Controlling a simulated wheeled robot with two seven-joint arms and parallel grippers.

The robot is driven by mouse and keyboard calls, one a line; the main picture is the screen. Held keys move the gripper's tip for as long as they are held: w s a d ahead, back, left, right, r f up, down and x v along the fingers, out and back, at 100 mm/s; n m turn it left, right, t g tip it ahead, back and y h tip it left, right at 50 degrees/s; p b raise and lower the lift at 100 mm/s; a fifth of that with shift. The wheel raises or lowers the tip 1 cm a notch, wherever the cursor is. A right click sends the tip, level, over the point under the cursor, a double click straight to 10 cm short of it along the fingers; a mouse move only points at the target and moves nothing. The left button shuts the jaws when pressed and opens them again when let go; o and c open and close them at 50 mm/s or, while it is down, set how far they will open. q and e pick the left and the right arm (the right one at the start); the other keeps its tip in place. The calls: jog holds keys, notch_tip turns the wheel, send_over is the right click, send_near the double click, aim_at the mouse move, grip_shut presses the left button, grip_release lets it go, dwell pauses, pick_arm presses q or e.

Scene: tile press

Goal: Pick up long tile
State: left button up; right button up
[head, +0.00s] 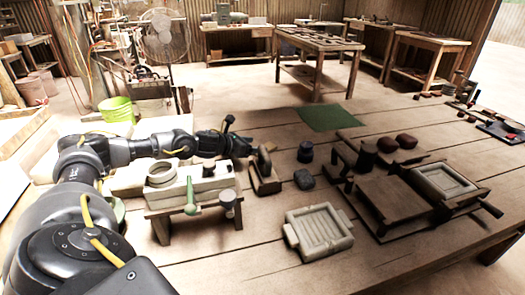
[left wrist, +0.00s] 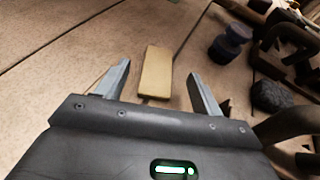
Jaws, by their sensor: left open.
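The long tile (left wrist: 156,73) is a flat, pale tan bar lying on the wooden surface in the left wrist view. My left gripper (left wrist: 159,69) is open, its two grey fingers apart on either side of the tile in the picture. Nothing is held. The tile's near end lies toward the gripper body, and the gap between fingers and tile is hard to judge. In the head view my left gripper (head: 236,143) reaches in from the left over the table, behind the small bench. My right gripper is not in view.
A small bench (head: 161,216) with a pale block and tools stands near my left arm. Dark cups (head: 305,152), a dark lump (head: 304,179) and a wooden tool (head: 265,181) lie right of the gripper. A pale mould (head: 320,232) and wooden press (head: 393,196) stand farther right.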

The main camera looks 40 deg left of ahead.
aim_at(271, 144)
pick_arm(q)
jog(key=shift+x, duration=3.65)
jog(key=shift+f, duration=0.1)
jog(key=c, duration=1.2)
